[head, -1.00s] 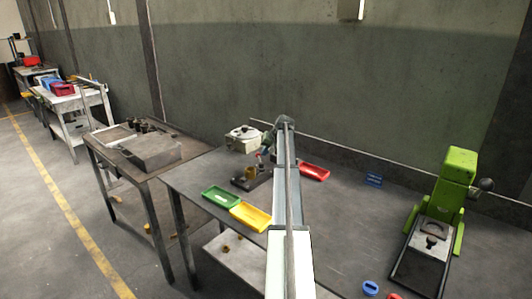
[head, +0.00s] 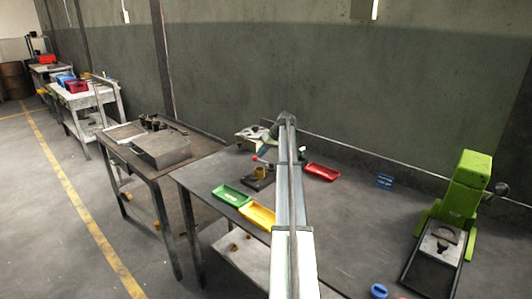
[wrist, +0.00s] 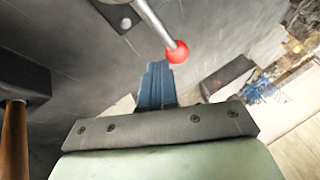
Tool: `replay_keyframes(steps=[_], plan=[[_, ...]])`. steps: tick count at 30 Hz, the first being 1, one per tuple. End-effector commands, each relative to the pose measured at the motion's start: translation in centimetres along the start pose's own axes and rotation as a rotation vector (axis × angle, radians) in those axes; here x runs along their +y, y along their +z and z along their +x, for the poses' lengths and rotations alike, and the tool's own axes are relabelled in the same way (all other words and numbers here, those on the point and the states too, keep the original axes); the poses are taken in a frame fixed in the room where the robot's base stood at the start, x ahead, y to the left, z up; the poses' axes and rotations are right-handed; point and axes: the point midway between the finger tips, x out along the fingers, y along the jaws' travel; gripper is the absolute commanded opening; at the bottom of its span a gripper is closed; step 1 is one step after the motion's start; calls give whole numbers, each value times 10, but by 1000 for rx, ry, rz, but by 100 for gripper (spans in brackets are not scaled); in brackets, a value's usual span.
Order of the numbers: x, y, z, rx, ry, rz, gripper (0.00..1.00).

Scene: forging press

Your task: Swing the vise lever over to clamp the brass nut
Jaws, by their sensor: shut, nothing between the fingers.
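The vise (head: 258,184) stands on the bench with a dark base and a brass-coloured part (head: 261,171) on it, probably the nut. The lever's red ball (head: 255,158) shows just left of my arm. In the wrist view the lever (wrist: 150,18) is a grey rod coming from the top edge, ending in the red ball (wrist: 177,52). My gripper (wrist: 156,68) is shut and empty, its blue fingers just below and left of the ball. I cannot tell whether they touch it. The nut is not clear in the wrist view. In the head view my arm hides most of the gripper.
Green (head: 231,195), yellow (head: 257,215) and red (head: 321,171) trays lie around the vise. A white device (head: 250,134) stands behind it. A green press (head: 459,200) stands at the right. The bench between the red tray and the press is mostly clear.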

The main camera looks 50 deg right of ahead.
Motion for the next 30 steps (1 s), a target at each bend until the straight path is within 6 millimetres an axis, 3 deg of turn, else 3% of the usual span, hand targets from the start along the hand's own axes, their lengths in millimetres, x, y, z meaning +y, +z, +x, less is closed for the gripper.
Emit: replay_keyframes(steps=[12, 30], plan=[[-28, 9, 9, -20, -19, -41, 0], [-43, 18, 13, -23, -23, -40, 0]])
